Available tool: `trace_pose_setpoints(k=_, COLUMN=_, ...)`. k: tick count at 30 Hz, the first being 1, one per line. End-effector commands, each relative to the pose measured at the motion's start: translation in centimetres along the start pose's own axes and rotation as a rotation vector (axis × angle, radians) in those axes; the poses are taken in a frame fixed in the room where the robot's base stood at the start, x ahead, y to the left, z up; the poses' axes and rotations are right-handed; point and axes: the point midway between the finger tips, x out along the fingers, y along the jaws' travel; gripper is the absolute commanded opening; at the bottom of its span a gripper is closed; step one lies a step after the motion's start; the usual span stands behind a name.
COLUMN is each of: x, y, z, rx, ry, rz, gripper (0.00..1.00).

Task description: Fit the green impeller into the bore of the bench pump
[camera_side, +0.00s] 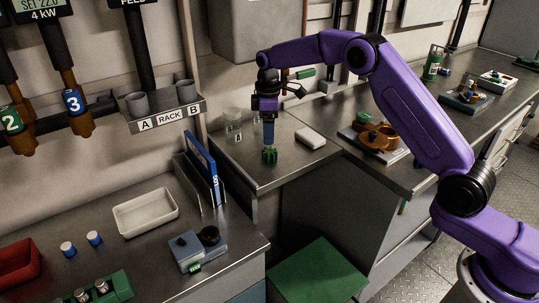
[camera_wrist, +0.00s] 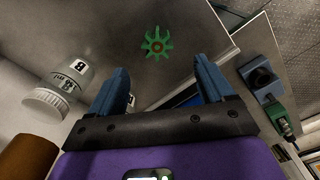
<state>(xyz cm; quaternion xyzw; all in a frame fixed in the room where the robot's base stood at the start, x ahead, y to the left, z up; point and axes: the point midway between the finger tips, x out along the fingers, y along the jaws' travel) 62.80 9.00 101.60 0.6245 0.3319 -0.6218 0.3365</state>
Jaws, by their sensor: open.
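The green impeller (camera_side: 269,156) stands on the metal bench near its left front part. It also shows in the wrist view (camera_wrist: 157,45), vanes spread around a brown centre, ahead of and between my fingertips. My gripper (camera_side: 269,143) points down directly above the impeller; its blue fingers (camera_wrist: 162,76) are apart with nothing between them. From the side I cannot tell the exact gap between fingertips and impeller. An orange-brown pump-like body (camera_side: 380,139) sits on a grey base on the bench to the right, with a green part behind it. Its bore is too small to make out.
A white block (camera_side: 311,138) lies right of the impeller. Glass jars (camera_side: 233,125) stand to its left, one marked B in the wrist view (camera_wrist: 72,75). Blue binders (camera_side: 203,166) stand on the lower left counter. A second device (camera_side: 466,99) stands farther right.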

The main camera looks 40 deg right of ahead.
Motion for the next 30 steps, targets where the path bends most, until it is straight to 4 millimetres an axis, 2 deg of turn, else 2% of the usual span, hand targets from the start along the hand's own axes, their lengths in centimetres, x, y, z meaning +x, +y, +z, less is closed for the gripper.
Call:
trace_pose_setpoints(k=11, x=3.0, y=0.3, z=0.2, rx=0.002, ry=-0.002, rz=-0.002, gripper=0.81)
trace_pose_setpoints(k=21, x=7.2, y=0.3, z=0.5, rx=0.003, ry=-0.002, rz=-0.002, gripper=0.81)
trace_pose_setpoints(k=30, x=7.7, y=0.3, z=0.4, rx=0.003, ry=0.0, rz=0.0, gripper=0.81)
